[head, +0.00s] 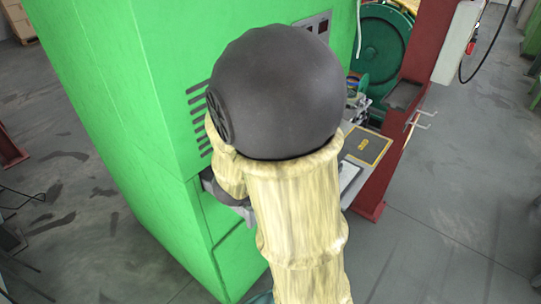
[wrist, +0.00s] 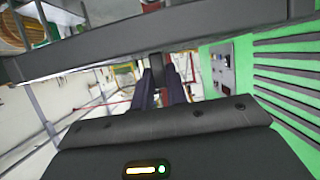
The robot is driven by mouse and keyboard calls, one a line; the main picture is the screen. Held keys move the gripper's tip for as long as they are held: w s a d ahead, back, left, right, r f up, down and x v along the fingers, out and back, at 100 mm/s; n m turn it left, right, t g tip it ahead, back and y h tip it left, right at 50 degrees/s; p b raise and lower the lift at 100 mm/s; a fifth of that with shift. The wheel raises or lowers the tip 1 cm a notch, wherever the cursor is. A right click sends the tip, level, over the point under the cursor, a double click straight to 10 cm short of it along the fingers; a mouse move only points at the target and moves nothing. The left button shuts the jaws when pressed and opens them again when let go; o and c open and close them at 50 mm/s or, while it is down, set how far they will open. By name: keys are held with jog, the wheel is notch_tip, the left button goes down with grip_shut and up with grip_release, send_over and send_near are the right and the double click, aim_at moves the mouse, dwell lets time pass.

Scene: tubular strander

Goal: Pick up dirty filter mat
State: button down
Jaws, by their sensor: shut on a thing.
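In the wrist view my gripper (wrist: 161,88) points away from the camera with its two dark fingers close together. They are shut on a short dark tab (wrist: 157,64). The tab joins a long dark grey bar that crosses the upper part of the view, slightly tilted; it looks like the dirty filter mat (wrist: 90,58) seen edge-on. Its face is not visible. In the head view my own arm covers the middle, and the gripper and mat cannot be made out there.
A green cabinet (head: 95,90) with vent slots stands close on the left; its slots (wrist: 290,80) are at right in the wrist view. A shelf with a yellow-bordered panel (head: 366,146) lies behind my arm, beside a red post (head: 398,100). Floor at right is clear.

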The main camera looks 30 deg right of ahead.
jog(key=shift+s+d+f+b, duration=0.2)
jog(key=shift+s+b, duration=0.35)
jog(key=shift+b, duration=0.75)
jog(key=shift+s+d+f+b, duration=0.2)
jog(key=shift+s+b, duration=0.3)
jog(key=shift+b, duration=0.8)
jog(key=shift+s+d+r+b, duration=0.25)
jog(key=shift+s+b, duration=0.2)
jog(key=shift+s, duration=0.2)
jog(key=shift+s+d+r+b, duration=0.2)
jog(key=shift+s+b, duration=0.2)
jog(key=shift+s, duration=0.25)
jog(key=shift+s+f, duration=0.1)
